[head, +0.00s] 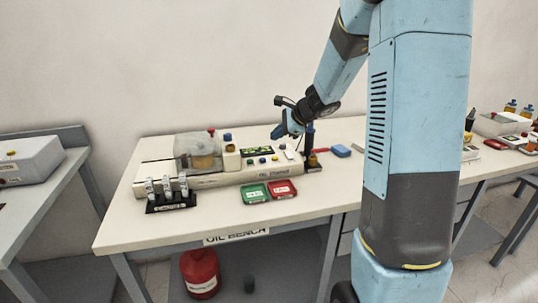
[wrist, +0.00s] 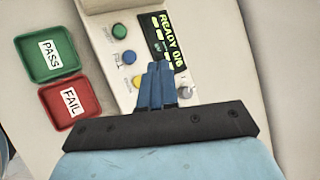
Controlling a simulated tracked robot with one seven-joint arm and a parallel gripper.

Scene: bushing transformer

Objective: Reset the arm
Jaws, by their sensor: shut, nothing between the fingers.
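My arm rises in front of the bench in the head view, with its blue and dark links bent down toward the tester. My gripper (head: 279,131) hangs above the right part of the tester on the bench. In the wrist view my gripper (wrist: 157,68) has its two blue fingers together, with nothing between them. The fingers point at the tester's panel, below the display (wrist: 160,35) that reads READY. I cannot tell the exact gap between the fingertips and the panel.
The oil bench (head: 120,222) carries a tester with a clear-covered chamber (head: 197,150), a rack of vials (head: 168,190), a green PASS tray (head: 255,194) and a red FAIL tray (head: 282,189). A bottle (head: 310,140) stands close right of my gripper. A red can (head: 201,272) is below.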

